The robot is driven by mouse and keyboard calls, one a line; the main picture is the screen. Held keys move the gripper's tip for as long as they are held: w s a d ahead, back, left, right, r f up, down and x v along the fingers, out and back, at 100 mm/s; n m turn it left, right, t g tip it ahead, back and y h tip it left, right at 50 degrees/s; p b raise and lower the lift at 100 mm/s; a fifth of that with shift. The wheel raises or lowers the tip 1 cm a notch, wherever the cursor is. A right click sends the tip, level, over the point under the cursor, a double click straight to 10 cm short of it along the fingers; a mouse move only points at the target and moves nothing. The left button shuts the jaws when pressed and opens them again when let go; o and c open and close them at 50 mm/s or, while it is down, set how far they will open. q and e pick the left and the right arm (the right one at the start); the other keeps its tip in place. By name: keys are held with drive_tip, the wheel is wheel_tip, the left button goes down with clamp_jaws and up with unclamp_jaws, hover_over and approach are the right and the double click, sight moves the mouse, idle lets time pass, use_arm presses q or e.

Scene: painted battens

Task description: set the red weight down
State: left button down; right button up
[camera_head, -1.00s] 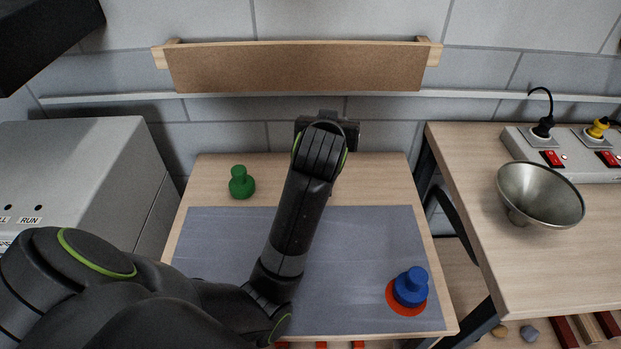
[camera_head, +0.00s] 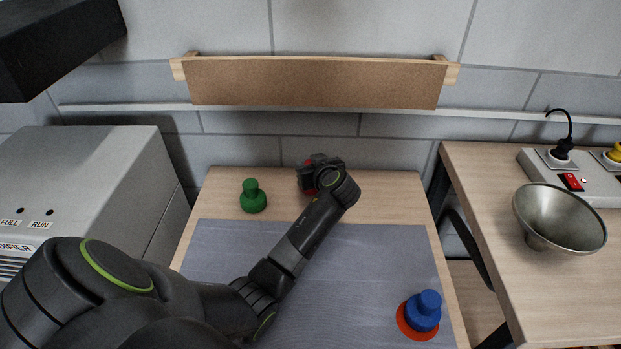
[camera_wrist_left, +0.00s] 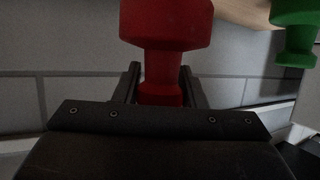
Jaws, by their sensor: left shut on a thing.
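My left gripper (camera_head: 312,178) is at the back middle of the wooden table (camera_head: 385,190), to the right of the green weight (camera_head: 253,197). It is shut on the red weight (camera_wrist_left: 165,28); in the head view only small red parts of the weight (camera_head: 311,191) show around the dark jaws. In the left wrist view the two fingers (camera_wrist_left: 160,88) hold it by its narrower part. I cannot tell whether its base touches the table. The green weight also shows in the left wrist view (camera_wrist_left: 294,30). My right gripper is not in view.
A blue weight (camera_head: 424,310) stands on a red-orange disc (camera_head: 404,322) at the front right of the grey mat (camera_head: 385,265). A metal funnel-shaped bowl (camera_head: 560,222) and a power strip (camera_head: 590,180) stand on the right table. A grey machine (camera_head: 80,180) is at left.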

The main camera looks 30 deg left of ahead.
use_arm(q)
drive_tip(key=shift+f, duration=2.05)
drive_tip(key=c, duration=0.9)
unclamp_jaws()
drive_tip(key=shift+f, duration=0.15)
